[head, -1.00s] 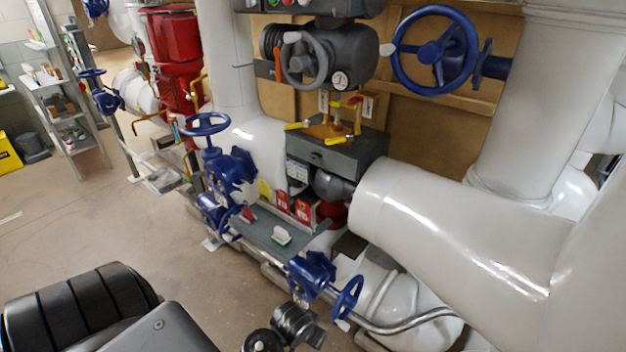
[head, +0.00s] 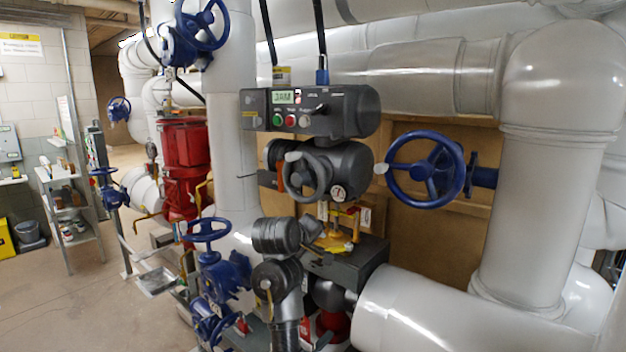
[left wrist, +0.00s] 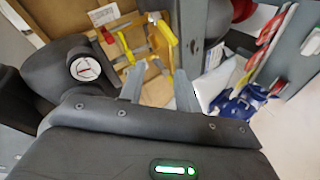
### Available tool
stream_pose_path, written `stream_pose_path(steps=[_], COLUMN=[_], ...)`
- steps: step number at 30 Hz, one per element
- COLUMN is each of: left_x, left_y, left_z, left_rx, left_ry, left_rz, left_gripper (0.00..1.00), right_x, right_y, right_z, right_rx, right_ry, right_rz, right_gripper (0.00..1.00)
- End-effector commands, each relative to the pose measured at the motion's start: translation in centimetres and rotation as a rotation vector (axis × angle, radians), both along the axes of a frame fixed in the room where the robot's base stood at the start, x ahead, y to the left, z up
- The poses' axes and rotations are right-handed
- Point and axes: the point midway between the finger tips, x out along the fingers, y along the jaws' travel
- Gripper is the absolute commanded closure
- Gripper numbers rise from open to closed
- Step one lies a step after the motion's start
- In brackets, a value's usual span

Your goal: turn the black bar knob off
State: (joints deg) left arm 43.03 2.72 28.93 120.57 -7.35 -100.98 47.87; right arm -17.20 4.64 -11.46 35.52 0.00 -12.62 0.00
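The black bar knob (head: 320,109) is on the front of a dark grey control box (head: 352,110), right of the buttons. Its bar looks slanted, with the right end higher; its exact setting is too small to read. My left gripper (head: 312,231) is below the box, in front of the yellow-handled fitting, and apart from the knob. In the left wrist view its two grey fingers (left wrist: 158,76) are spread with nothing held between them. The knob does not show clearly in that view. My right gripper is not in view.
A grey handwheel (head: 305,176) sits under the control box, and a blue handwheel (head: 425,168) to its right. A large white pipe (head: 545,220) fills the right side. Blue valves (head: 222,270) stand at lower left.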

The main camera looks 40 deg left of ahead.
Motion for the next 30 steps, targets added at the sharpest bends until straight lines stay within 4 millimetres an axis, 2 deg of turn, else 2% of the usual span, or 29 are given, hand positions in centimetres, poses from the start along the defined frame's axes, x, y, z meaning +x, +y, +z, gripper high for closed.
stream_pose_path(steps=[1,6,9,12,15,19,26,30], left_x=[0.6,0.7,-0.1,-1.1,-2.0,-2.7,-2.6,-1.1], left_y=[1.1,4.1,5.1,5.7,6.0,6.2,6.2,6.2], left_z=[4.2,15.9,21.5,25.8,28.8,30.8,31.4,31.6], left_rx=[-0.093,-0.436,-0.614,-0.759,-0.861,-0.932,-0.948,-0.950], left_ry=[-0.086,-0.326,-0.434,-0.512,-0.562,-0.594,-0.600,-0.597], left_rz=[0.039,0.112,0.112,0.095,0.074,0.055,0.051,0.051], left_gripper=[0.67,0.67,0.67,0.67,0.67,0.67,0.67,0.67], right_x=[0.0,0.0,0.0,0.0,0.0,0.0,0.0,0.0], right_y=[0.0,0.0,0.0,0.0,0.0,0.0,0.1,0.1], right_z=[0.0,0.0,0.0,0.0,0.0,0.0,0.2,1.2], right_rx=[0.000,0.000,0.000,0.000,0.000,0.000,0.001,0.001], right_ry=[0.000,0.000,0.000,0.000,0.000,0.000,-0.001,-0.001], right_rz=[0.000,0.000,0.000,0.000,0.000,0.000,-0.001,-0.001], right_gripper=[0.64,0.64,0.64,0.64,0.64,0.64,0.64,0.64])
